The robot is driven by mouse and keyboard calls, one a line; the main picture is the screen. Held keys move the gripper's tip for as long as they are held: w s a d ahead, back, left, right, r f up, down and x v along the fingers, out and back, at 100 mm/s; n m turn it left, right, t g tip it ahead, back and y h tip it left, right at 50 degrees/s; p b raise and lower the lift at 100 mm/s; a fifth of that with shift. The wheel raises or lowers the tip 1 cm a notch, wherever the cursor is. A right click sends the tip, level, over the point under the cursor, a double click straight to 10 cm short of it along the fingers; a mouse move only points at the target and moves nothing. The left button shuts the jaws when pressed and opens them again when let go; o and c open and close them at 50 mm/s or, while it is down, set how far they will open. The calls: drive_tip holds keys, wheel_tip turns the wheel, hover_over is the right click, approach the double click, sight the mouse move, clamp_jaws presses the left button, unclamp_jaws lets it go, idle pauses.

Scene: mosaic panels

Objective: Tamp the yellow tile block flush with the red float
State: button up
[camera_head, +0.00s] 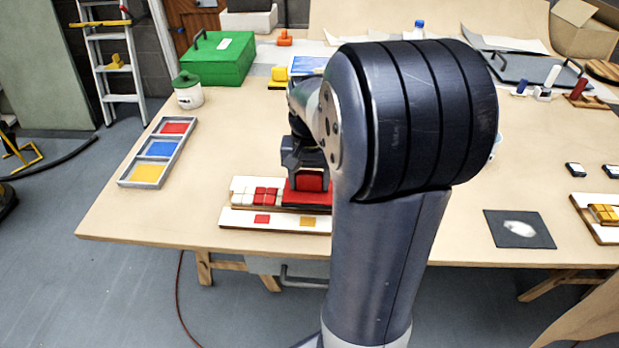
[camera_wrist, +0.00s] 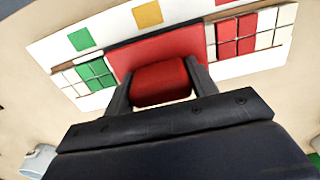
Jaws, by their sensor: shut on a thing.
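The red float (camera_head: 302,198) has a flat plate and a block-like red handle (camera_wrist: 160,83). My gripper (camera_head: 306,172) is shut on the handle, one finger on each side in the wrist view. The float's plate (camera_wrist: 193,40) lies over the middle of the mosaic panel (camera_wrist: 285,45). Red tiles (camera_wrist: 237,36) show on one side of the float and green tiles (camera_wrist: 95,74) on the other, with white tiles beyond both. The yellow tile block is not visible on this panel; the float covers the middle. I cannot tell whether the plate touches tiles.
A pattern strip (camera_head: 235,218) lies along the panel's near edge. A tray of red, blue and yellow compartments (camera_head: 160,149) stands left. Another panel with yellow tiles (camera_head: 604,213) lies far right, near a dark mat (camera_head: 500,235). My arm hides the table's middle.

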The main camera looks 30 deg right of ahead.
drive_tip(key=shift+f, duration=0.45)
idle(0.3)
drive_tip(key=shift+s+f, duration=0.1)
drive_tip(key=shift+f, duration=0.15)
idle(1.5)
wheel_tip(320, 180, up, 8)
drive_tip(key=p, duration=0.6)
drive_tip(key=shift+f, duration=0.25)
